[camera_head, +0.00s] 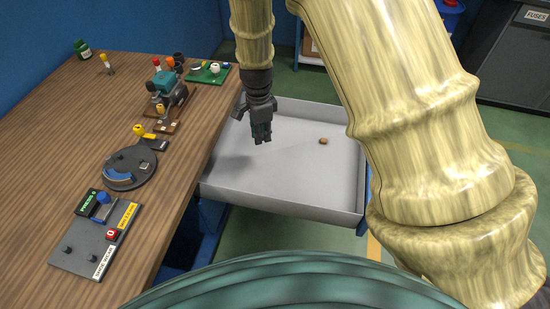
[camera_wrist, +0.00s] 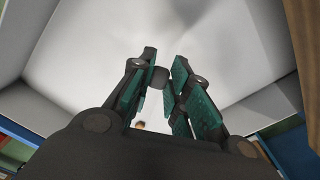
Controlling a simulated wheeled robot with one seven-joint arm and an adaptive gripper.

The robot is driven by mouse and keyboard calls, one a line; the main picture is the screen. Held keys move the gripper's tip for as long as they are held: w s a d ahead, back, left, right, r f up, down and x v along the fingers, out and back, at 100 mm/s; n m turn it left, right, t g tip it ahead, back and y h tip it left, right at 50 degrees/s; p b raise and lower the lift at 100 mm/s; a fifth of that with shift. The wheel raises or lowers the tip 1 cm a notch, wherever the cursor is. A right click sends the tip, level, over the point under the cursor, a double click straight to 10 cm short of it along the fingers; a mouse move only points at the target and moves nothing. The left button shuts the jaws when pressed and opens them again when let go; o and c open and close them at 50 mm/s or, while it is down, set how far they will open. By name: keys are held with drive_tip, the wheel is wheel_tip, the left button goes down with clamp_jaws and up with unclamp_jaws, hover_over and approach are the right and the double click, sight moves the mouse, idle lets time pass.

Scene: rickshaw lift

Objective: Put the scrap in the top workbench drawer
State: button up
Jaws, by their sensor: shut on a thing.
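The open workbench drawer (camera_head: 285,185) is a light grey tray sticking out from the right side of the bench. My gripper (camera_head: 261,138) points down over the drawer's left part, above its floor. In the wrist view my gripper (camera_wrist: 165,75) has its teal-padded fingers shut on a small dark grey piece (camera_wrist: 158,78), which looks like the scrap. The piece cannot be made out in the head view. A small brown lump (camera_head: 323,141) lies on the drawer floor to the right of my gripper; it also shows in the wrist view (camera_wrist: 139,125), partly hidden.
The wooden workbench (camera_head: 60,150) is at the left. On it are a control panel (camera_head: 95,235), a round dark device (camera_head: 130,168), a teal-topped machine (camera_head: 165,88) and a green board (camera_head: 208,74). A dark bin labelled FUSES (camera_head: 515,55) stands at the back right.

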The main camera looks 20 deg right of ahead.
sight(261, 158)
drive_tip(key=shift+w+f+m, duration=0.25)
drive_tip(key=shift+f+m, duration=0.85)
drive_tip(key=shift+f, duration=0.8)
drive_tip(key=shift+w+f+m, duration=0.25)
drive_tip(key=shift+f+m, duration=0.85)
drive_tip(key=shift+f, duration=0.8)
drive_tip(key=shift+w+f+m, duration=0.25)
drive_tip(key=shift+f+m, duration=0.85)
drive_tip(key=shift+f, duration=0.8)
drive_tip(key=shift+f, duration=0.1)
drive_tip(key=shift+o, duration=1)
drive_tip(key=shift+f, duration=0.1)
drive_tip(key=o, duration=0.4)
drive_tip(key=shift+o, duration=0.2)
wheel_tip(261, 158, up, 12)
drive_tip(key=b, duration=0.1)
drive_tip(key=shift+r, duration=0.2)
